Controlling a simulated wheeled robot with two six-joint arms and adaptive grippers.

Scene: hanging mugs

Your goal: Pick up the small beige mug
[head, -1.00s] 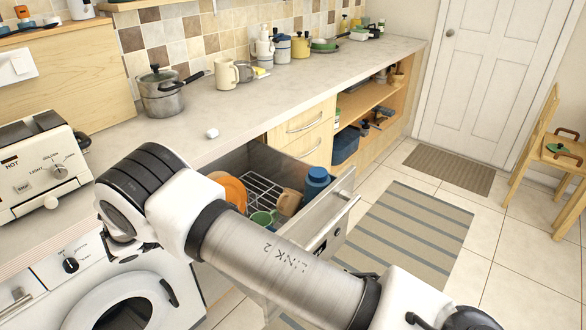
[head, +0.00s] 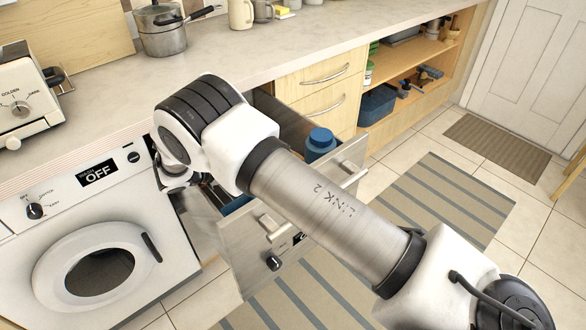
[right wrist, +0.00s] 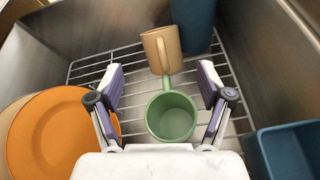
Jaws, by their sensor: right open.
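In the right wrist view, a small beige mug (right wrist: 161,48) lies tilted on a wire rack in the open drawer, its handle showing on its near face. A green mug (right wrist: 172,116) stands just nearer, its handle pointing towards the beige mug. My right gripper (right wrist: 160,72) is open and empty, its fingers spread to either side of the gap where the two mugs meet. In the head view, my right arm hides the gripper and both mugs. A larger cream mug (head: 241,14) stands on the counter. My left gripper is in neither view.
Orange plates (right wrist: 65,132) stand at the left of the wire rack (right wrist: 140,88). A blue bottle (head: 320,143) stands at the drawer's far end, and a blue container (right wrist: 290,150) sits at the right. Metal drawer walls (right wrist: 50,45) enclose these things.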

